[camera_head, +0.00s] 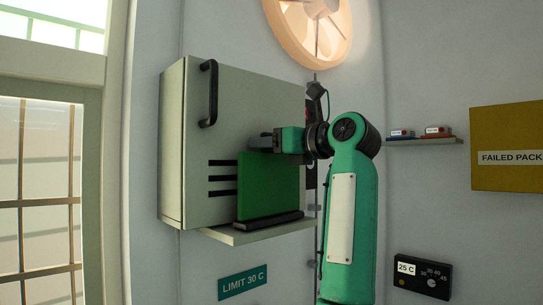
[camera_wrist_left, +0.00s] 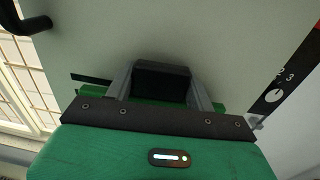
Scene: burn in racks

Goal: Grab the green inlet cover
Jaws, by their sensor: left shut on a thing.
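The green inlet cover (camera_head: 268,187) is a flat upright panel against the front of the grey cabinet, over the right part of its dark slots. Its lower edge meets a dark strip above the shelf. My left gripper (camera_head: 263,143) is at the cover's top edge, shut on it. In the left wrist view, the fingers of my left gripper (camera_wrist_left: 161,78) stand on both sides of a dark block, with a strip of the green cover (camera_wrist_left: 91,89) showing behind the gripper body. The gripper body hides most of the cover there. My right gripper is not in view.
The grey cabinet (camera_head: 195,100) has a black handle (camera_head: 208,94) and a shelf (camera_head: 230,237) below. A fan (camera_head: 335,30) hangs above. A wall shelf (camera_head: 430,142) with small boxes, a yellow bin (camera_head: 508,147) and a dial box (camera_head: 423,278) are right. A window is left.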

